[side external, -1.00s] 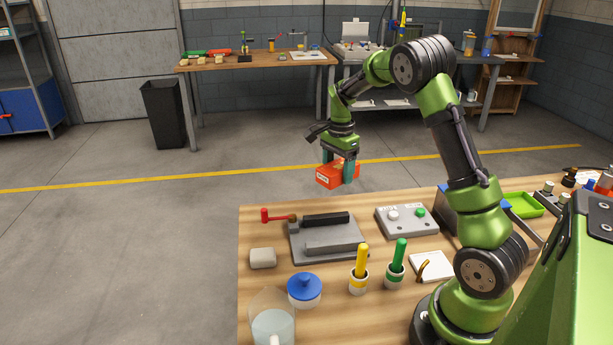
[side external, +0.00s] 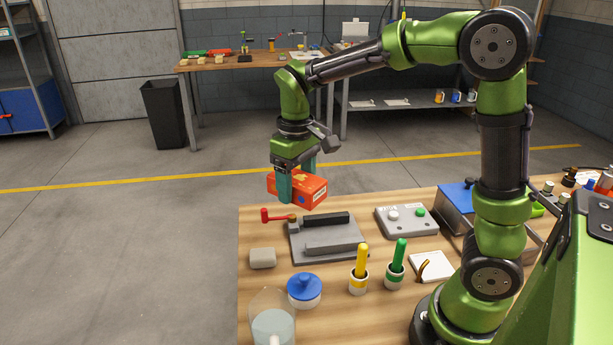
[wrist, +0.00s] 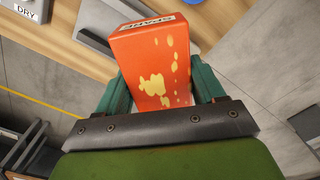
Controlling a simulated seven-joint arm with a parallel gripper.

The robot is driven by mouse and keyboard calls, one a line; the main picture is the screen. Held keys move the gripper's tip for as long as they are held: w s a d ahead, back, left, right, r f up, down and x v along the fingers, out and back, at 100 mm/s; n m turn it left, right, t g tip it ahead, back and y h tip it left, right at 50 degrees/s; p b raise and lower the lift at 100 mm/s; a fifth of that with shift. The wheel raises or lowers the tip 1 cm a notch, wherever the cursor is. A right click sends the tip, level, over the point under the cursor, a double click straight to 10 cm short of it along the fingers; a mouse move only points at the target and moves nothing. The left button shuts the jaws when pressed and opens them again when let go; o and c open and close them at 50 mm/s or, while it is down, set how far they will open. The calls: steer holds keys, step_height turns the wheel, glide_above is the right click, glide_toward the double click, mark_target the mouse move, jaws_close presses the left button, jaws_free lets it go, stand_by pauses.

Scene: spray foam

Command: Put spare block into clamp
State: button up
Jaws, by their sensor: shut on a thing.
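The spare block (side external: 305,190) is orange-red with yellow blotches and a white label. In the wrist view the spare block (wrist: 152,65) shows lettering on its label and sits between the two green fingers. My gripper (side external: 297,182) is shut on it and holds it in the air above the far left part of the table. The clamp (side external: 328,237) is a grey plate with a dark bar, a light grey bar and a red-knobbed handle (side external: 278,215). It lies on the table just below and nearer than the block. The block is apart from it.
A grey block (side external: 262,258) lies left of the clamp. A grey button box (side external: 406,221) is right of the clamp.

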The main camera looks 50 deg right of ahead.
mark_target(308, 179)
steer(key=d, duration=0.1)
steer(key=d+m, duration=0.1)
steer(key=d, duration=0.1)
steer(key=shift+s+f+m, duration=0.3)
steer(key=shift+f+m, duration=0.05)
steer(key=shift+m, duration=0.05)
steer(key=s+d+f+m, duration=0.25)
steer(key=d+m, duration=0.35)
steer(key=m, duration=1.2)
steer(key=f+m, duration=0.2)
steer(key=f, duration=0.1)
steer(key=f+m, duration=0.2)
steer(key=f, duration=0.2)
steer(key=f+m, duration=0.3)
steer(key=f, duration=0.1)
steer(key=shift+w+d+f, duration=0.15)
steer(key=shift+d, duration=0.2)
steer(key=shift+f, duration=0.1)
